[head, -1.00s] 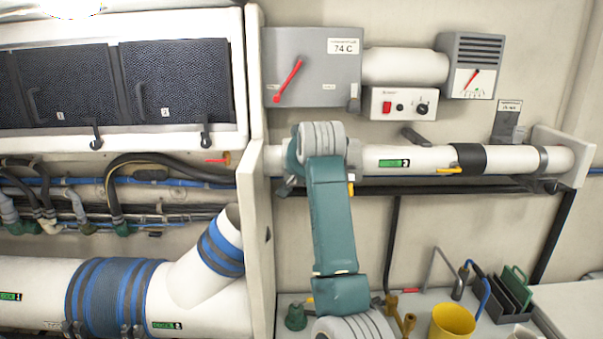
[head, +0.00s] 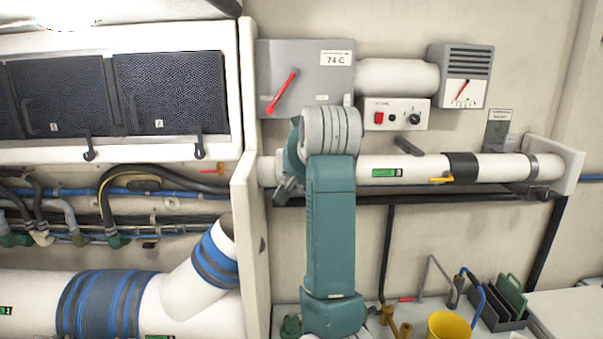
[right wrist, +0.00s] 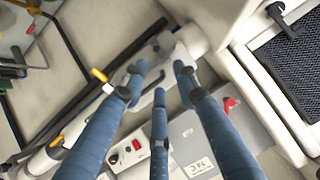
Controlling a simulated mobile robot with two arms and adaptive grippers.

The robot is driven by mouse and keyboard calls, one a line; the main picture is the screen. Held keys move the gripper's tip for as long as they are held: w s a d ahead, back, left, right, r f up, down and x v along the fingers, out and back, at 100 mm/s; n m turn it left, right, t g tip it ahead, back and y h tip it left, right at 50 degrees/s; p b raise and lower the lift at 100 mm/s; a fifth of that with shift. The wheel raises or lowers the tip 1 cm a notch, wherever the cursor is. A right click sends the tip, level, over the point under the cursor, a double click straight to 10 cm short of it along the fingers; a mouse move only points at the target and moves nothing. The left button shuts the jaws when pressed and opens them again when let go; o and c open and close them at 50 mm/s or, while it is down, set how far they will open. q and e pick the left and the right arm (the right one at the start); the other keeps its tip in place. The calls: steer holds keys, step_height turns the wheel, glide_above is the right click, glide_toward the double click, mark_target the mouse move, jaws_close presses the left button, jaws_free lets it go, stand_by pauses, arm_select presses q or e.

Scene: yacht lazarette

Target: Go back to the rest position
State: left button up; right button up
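My right arm rises through the middle of the head view, in front of the wall. Its hand is mostly hidden behind the wrist in that view. In the right wrist view my right gripper (right wrist: 160,80) shows three blue fingers with their tips spread apart. Nothing is held between them. Beyond the fingers are the white pipe (right wrist: 125,110) and the grey panel (right wrist: 200,140). I cannot tell from the pictures how far the fingertips are from the pipe. My left gripper is in neither view.
The horizontal white pipe (head: 420,170) with a yellow lever crosses behind my arm. A grey panel (head: 322,75) with a red lever and a control box (head: 396,114) are above it. A white upright partition (head: 245,220) stands left. A yellow cup (head: 449,327) and dark rack (head: 497,312) are lower right.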

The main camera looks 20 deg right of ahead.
steer(key=shift+s+r, duration=0.25)
steer(key=shift+s, duration=0.2)
